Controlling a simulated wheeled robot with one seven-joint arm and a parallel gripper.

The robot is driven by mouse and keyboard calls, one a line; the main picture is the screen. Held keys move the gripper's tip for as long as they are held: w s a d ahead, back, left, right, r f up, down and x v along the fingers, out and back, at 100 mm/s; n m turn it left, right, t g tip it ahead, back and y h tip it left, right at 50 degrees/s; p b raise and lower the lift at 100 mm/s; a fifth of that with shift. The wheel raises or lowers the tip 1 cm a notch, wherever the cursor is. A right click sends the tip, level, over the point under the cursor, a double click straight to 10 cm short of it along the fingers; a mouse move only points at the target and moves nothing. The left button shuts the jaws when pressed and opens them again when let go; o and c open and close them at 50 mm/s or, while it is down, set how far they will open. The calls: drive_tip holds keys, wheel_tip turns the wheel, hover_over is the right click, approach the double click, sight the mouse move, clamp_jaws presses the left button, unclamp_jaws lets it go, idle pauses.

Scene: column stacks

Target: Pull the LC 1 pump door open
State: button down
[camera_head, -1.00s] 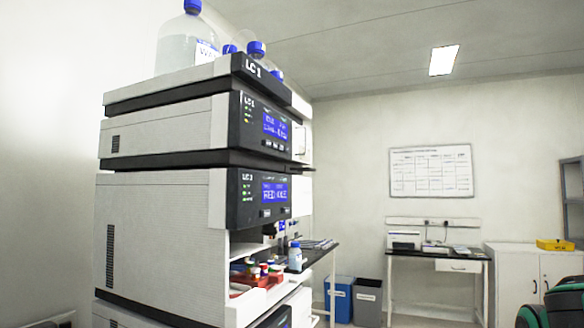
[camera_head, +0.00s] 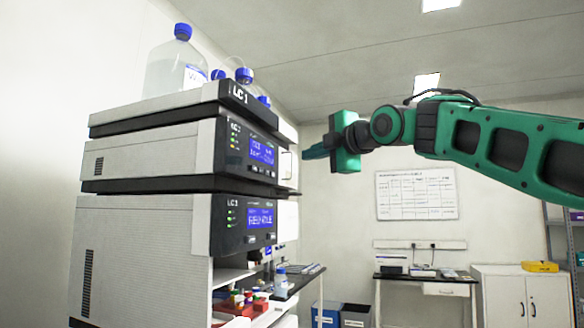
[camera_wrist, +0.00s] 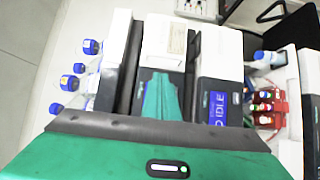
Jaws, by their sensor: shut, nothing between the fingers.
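The LC 1 stack (camera_head: 240,95) stands at the left in the head view, with its label on the top tray. The pump module (camera_head: 150,155) below the tray has a blue lit display. The pump door (camera_head: 288,166) is the pale panel at the right end of its front, with a small handle, and looks closed. In the wrist view the pale door panel (camera_wrist: 165,38) shows beyond my fingers. My gripper (camera_head: 306,153) is shut and empty, just right of the door in the head view. Its teal fingers (camera_wrist: 160,90) point at the module front; contact cannot be told.
Bottles with blue caps (camera_head: 176,62) stand on top of the stack. A lower module (camera_head: 145,235) has its own display. An open bay below holds coloured vials (camera_head: 245,302) and a bottle (camera_head: 281,279). A side bench, bins and cabinet (camera_head: 520,295) stand farther back.

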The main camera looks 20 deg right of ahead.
approach(282, 163)
drive_tip(key=x, duration=0.5)
idle(0.6)
